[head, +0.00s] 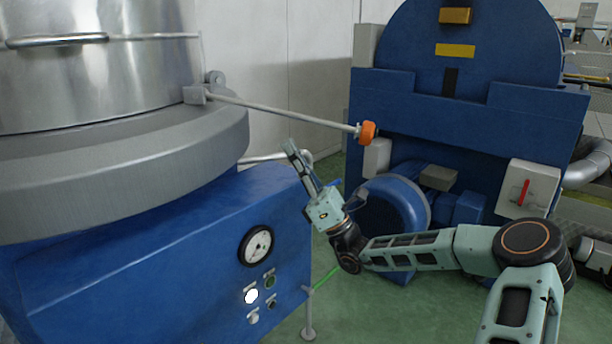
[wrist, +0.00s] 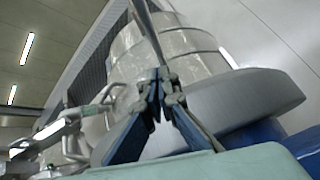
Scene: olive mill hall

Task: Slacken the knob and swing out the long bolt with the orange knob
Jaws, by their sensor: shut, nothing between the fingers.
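The long bolt (head: 280,113) is a thin grey rod. It runs from a bracket (head: 195,95) at the rim of the steel vessel out to the right, sloping slightly down in the head view. The orange knob (head: 367,132) sits at its far right end, out over open space. My gripper (head: 291,148) points up, below the bolt in the picture and left of the knob. Its fingers are shut with nothing between them. In the wrist view the closed fingertips (wrist: 158,75) are in front of the steel vessel, and a dark rod passes close by; I cannot tell whether it touches.
The steel vessel (head: 100,85) with its thick grey rim (head: 120,165) stands on a blue base with a gauge (head: 256,246) and buttons. A large blue machine (head: 450,105) stands behind my arm, with a white switch box (head: 528,187). Green floor shows between them.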

